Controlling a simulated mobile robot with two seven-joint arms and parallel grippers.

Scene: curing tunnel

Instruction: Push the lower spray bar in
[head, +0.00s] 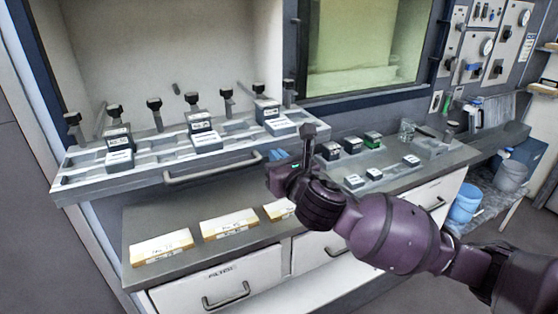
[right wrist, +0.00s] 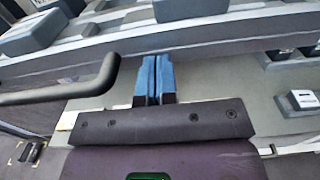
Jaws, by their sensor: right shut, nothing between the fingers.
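A long grey slatted rack (head: 228,158) sticks out of the pale open chamber, with a dark bar handle (head: 212,172) on its front. I cannot tell for sure which part is the lower spray bar; this rack is the only pulled-out piece I see. My right gripper (head: 277,155) is at the right part of the rack's front edge, right of the handle. In the right wrist view its blue fingers (right wrist: 154,78) are together and empty, pointing at the rack's front face (right wrist: 215,43). Whether they touch it is unclear. The handle (right wrist: 65,84) shows left of them. My left gripper is out of view.
Several dark knobs and labelled blocks (head: 203,136) stand on the rack. Below is a grey counter (head: 190,215) with labelled cards (head: 161,248). Small blocks (head: 372,140) and a glass beaker (head: 407,130) stand at right. A drawer handle (head: 226,296) juts out below.

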